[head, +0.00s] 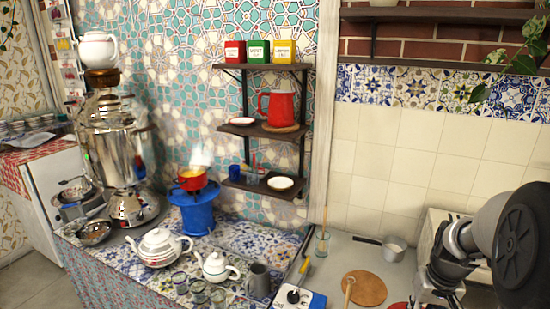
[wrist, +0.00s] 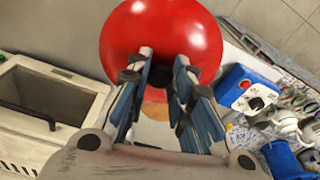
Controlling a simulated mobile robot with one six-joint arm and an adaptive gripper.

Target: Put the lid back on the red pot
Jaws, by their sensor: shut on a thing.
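The red pot (head: 192,180) stands on a blue stove (head: 192,212) left of centre in the head view. It is uncovered, with yellowish contents and steam rising. In the wrist view, my gripper (wrist: 162,66) is shut on a glossy red round lid (wrist: 158,28). In the head view, my arm is at the far right, well away from the pot, and the fingertips are not clearly visible. A bit of red at the bottom edge may be the lid.
A large samovar (head: 112,150) stands left of the pot. White teapots (head: 158,247) and several glasses stand in front. Dark shelves (head: 262,131) with a red jug (head: 277,106) hang right of the pot. A saucepan (head: 394,248) and round board (head: 364,288) lie on the right-hand counter.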

